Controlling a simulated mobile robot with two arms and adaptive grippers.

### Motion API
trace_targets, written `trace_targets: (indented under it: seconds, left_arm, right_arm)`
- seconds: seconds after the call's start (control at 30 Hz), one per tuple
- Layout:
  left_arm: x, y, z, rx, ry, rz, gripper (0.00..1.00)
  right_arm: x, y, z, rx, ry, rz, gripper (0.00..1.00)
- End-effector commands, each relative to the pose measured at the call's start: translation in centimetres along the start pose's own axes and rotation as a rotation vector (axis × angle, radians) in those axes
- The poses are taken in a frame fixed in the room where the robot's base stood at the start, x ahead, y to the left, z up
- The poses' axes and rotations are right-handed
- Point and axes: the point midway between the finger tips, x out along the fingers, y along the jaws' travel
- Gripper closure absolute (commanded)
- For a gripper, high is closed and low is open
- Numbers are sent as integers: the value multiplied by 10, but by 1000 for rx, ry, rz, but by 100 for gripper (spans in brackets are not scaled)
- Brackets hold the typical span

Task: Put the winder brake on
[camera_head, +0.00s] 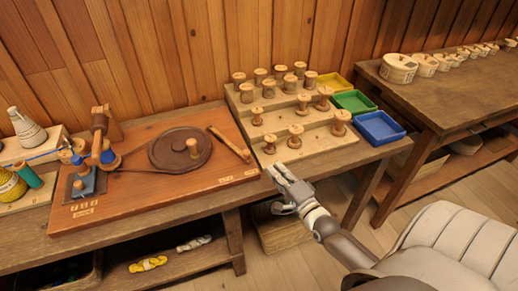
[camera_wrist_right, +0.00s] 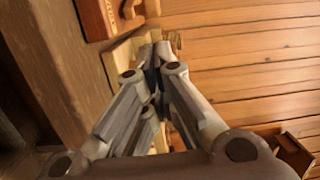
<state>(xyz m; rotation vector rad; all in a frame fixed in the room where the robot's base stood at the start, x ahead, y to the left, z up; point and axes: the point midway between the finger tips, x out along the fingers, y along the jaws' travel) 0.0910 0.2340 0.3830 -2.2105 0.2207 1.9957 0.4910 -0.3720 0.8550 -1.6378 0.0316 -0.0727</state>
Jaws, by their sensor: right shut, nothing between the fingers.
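The winder is a reddish wooden board (camera_head: 135,195) on the bench, with a dark round wheel (camera_head: 179,148) and blue-and-wood parts at its left end. A wooden lever (camera_head: 229,144) lies slantwise at the wheel's right, apart from its rim; it looks like the brake. Small markings on the board are too small to read. My right gripper (camera_head: 273,173) is shut and empty at the bench's front edge, right of the board and below the lever. It also shows shut in the right wrist view (camera_wrist_right: 155,52). My left gripper is not in view.
A stepped wooden rack (camera_head: 262,150) of spools stands right of the board, close to my right gripper. Yellow (camera_head: 333,83), green (camera_head: 354,102) and blue (camera_head: 380,127) trays sit beside it. Another table (camera_head: 450,95) with round containers stands at the right.

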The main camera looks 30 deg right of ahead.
Motion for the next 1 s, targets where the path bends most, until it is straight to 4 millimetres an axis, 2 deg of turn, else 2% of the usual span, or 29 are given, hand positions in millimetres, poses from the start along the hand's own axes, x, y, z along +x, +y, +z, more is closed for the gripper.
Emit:
trace_targets:
  seconds: [0.23,0.7,1.0]
  left_arm:
    - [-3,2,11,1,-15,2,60]
    - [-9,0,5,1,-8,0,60]
    - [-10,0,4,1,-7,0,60]
  right_arm:
    - [14,-1,0,-1,0,-1,100]
    - [85,0,0,-2,0,0,100]
    - [100,0,0,-2,0,1,100]
